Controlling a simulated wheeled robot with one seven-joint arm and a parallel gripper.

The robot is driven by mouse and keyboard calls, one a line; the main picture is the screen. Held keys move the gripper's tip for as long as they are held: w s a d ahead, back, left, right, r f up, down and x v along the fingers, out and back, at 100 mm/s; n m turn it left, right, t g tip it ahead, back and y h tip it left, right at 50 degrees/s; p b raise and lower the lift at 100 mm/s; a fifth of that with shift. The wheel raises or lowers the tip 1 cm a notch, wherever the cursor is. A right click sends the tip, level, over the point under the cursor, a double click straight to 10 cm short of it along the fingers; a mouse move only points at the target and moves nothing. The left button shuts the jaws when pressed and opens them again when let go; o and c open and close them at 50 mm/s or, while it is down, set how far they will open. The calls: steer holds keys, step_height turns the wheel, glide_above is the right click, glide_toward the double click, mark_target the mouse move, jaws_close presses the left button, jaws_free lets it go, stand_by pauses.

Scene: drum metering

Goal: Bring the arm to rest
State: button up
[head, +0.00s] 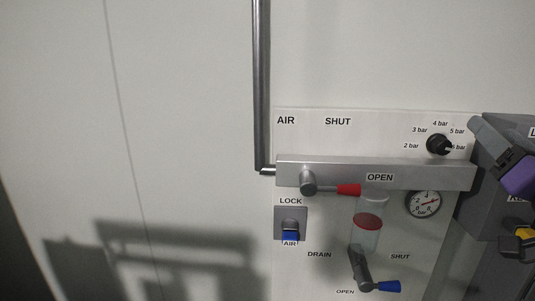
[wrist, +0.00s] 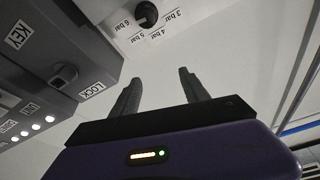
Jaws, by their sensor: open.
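My gripper (wrist: 160,78) shows in the wrist view with its two dark fingers apart and nothing between them. Beyond the fingers is the black pressure knob (wrist: 146,14) with its bar labels, apart from them. In the head view, purple and grey parts of my arm reach in at the right edge, beside the pressure knob (head: 438,144); the fingertips cannot be made out there.
The pale panel bears a red-handled lever (head: 348,190) by OPEN, a round gauge (head: 424,204), a blue lock piece (head: 291,236) and a blue-handled drain lever (head: 387,286). A grey box (wrist: 50,58) with KEY and LOCK labels is close at left. The wall at left is clear.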

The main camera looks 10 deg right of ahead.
steer(key=s+a+f+n+y, duration=0.1)
steer(key=s+a+f, duration=0.25)
steer(key=f, duration=0.45)
steer(key=s+a+f+n+b, duration=0.1)
steer(key=s+a+f, duration=0.3)
steer(key=f, duration=0.5)
steer(key=s+a+f+n+y, duration=0.1)
steer(key=s+a+f, duration=0.1)
steer(key=a+f, duration=0.45)
steer(key=s+a+f+n+g+y, duration=0.1)
steer(key=s+a+f, duration=0.2)
steer(key=s+f, duration=0.3)
steer(key=s+a+f+n+g+y+b, duration=0.1)
steer(key=s+a+f+n+g+y, duration=0.1)
steer(key=s+f, duration=0.5)
steer(key=s+a+f+n+g+y, duration=0.1)
steer(key=s+a+f+g+y, duration=0.1)
steer(key=s+a+f, duration=0.2)
steer(key=s+f, duration=0.2)
steer(key=s, duration=0.2)
steer(key=shift+a+f+b, duration=0.35)
steer(key=shift+a+f, duration=0.05)
